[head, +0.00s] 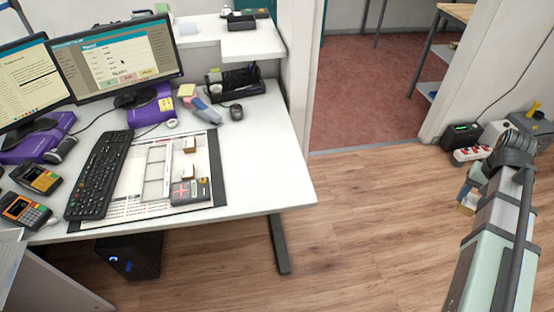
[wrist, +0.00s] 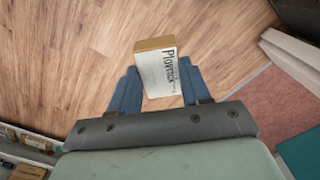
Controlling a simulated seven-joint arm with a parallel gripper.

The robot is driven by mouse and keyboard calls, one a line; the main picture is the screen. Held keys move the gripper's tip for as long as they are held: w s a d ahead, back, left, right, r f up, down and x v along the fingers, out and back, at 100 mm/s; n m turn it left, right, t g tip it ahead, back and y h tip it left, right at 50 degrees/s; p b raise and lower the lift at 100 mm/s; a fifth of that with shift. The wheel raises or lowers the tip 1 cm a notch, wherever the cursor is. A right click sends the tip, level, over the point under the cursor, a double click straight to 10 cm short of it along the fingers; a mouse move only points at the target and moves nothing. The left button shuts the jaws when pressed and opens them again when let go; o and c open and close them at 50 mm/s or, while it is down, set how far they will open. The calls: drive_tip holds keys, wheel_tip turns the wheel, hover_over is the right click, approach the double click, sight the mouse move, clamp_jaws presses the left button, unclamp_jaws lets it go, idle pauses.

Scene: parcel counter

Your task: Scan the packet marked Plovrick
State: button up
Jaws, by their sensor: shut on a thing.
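The packet marked Plovrick (wrist: 158,70) is a small brown box with a white label, its lettering facing the wrist camera. My gripper (wrist: 160,88) is shut on it between two blue fingers. In the head view my gripper (head: 467,192) is at the right, out over the floor and well away from the desk, and a little of the brown packet (head: 467,208) shows below the fingers.
The white desk (head: 262,150) has clear room at its right side. A black keyboard (head: 98,175), two monitors (head: 115,62), card terminals (head: 26,211) and small boxes (head: 188,145) stand on it. Several items (head: 470,153) sit by the right wall.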

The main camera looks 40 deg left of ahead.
drive_tip(key=s+a+n, duration=0.2)
drive_tip(key=s+a, duration=0.1)
drive_tip(key=a, duration=0.9)
drive_tip(key=s+a+n, duration=0.3)
drive_tip(key=a, duration=0.9)
drive_tip(key=s+a+n, duration=0.2)
drive_tip(key=s+a, duration=0.2)
drive_tip(key=a, duration=0.8)
drive_tip(key=s+a+r+n, duration=0.1)
drive_tip(key=s+a, duration=0.8)
drive_tip(key=a, duration=0.5)
drive_tip(key=s+a+r, duration=0.1)
drive_tip(key=s+a, duration=0.9)
drive_tip(key=a, duration=0.4)
drive_tip(key=s+a+r+n, duration=0.1)
drive_tip(key=s+a, duration=0.8)
drive_tip(key=a, duration=0.5)
drive_tip(key=shift+s+a+r+n, duration=0.3)
drive_tip(key=shift+s, duration=0.05)
drive_tip(key=shift+f, duration=4.4)
